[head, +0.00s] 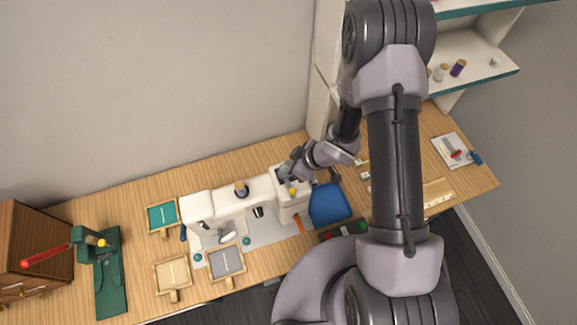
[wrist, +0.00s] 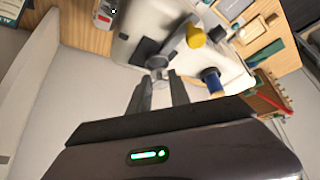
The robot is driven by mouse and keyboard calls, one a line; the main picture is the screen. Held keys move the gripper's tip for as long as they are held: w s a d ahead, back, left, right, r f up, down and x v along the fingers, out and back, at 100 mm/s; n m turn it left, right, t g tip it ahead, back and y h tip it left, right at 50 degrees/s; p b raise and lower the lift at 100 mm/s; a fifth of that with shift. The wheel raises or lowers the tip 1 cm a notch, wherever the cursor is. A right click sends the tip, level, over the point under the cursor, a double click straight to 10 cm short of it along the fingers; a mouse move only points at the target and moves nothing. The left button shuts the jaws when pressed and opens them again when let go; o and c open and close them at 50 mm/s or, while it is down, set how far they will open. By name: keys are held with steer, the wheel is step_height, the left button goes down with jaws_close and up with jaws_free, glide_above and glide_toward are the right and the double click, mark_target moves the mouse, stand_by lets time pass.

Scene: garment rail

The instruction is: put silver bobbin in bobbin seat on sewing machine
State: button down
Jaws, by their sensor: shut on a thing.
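The white sewing machine (head: 256,186) stands on the wooden bench, and my gripper (head: 287,170) is over its right end. In the wrist view my gripper (wrist: 158,82) is shut on a small silver bobbin (wrist: 158,62) between its fingertips. The bobbin is just over or at the white top of the machine (wrist: 127,30); I cannot tell whether it touches. A dark square patch (wrist: 147,47) lies beside the bobbin. A yellow knob-like piece (wrist: 196,36) stands close by. I cannot make out the bobbin seat for certain; the fingers and bobbin may hide it.
A blue pad (head: 328,203) lies right of the machine. Small framed trays (head: 173,275) and a green press-like stand (head: 108,280) are to the left. A blue spool-like piece (wrist: 213,82) is near the gripper. Shelves (head: 485,70) rise at the back right.

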steer(key=shift+w+f, duration=0.1)
steer(key=shift+f, duration=0.25)
steer(key=shift+f+b, duration=0.55)
steer(key=shift+b, duration=0.05)
steer(key=c, duration=1.2)
jaws_free()
steer(key=shift+r, duration=0.1)
steer(key=shift+r, duration=0.1)
